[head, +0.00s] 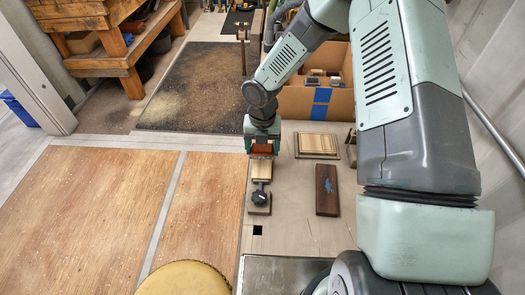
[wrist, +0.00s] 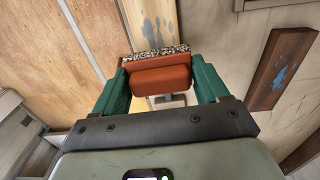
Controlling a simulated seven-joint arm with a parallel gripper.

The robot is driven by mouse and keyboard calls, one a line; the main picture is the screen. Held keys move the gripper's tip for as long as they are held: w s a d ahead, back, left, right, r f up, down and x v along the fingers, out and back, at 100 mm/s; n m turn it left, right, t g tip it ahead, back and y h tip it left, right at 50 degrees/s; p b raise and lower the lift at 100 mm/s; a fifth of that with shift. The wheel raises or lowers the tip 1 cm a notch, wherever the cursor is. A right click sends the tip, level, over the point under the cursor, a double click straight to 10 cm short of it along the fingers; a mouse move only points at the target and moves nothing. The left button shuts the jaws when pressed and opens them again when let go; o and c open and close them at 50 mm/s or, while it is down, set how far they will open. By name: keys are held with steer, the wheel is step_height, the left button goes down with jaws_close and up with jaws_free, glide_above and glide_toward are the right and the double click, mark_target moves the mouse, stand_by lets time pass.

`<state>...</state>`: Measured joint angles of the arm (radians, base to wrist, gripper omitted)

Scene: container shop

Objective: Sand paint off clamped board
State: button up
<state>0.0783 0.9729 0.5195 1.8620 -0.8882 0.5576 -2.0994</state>
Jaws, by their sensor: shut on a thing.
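My gripper (head: 262,146) is shut on an orange-brown sanding block (wrist: 160,76). Its green fingers hold the block at both sides, and a speckled grey edge shows along the block's far side in the wrist view. A pale wood board (head: 261,169) lies below and in front of the block in the head view. In the wrist view the pale board (wrist: 152,22) shows a blue-grey paint patch. A clamp with a black knob (head: 259,197) sits at the board's near end. I cannot tell whether the block touches the board, and the gripper hides part of the board.
A dark brown board with a blue mark (head: 327,190) lies to the right on the bench (head: 290,225). A light wooden panel (head: 318,144) lies behind it. A cardboard box with blue tape (head: 300,100) stands at the back. The bench between the clamp and dark board is clear.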

steer(key=shift+r, duration=2.25)
steer(key=shift+f, duration=0.25)
steer(key=shift+f, duration=3.45)
steer(key=shift+w+f, duration=0.5)
steer(key=shift+w, duration=0.1)
steer(key=shift+c, duration=0.3)
steer(key=shift+w, duration=3.05)
steer(key=shift+s, duration=3.5)
steer(key=shift+s+r, duration=0.1)
steer(key=shift+s, duration=0.1)
steer(key=shift+r, duration=3.95)
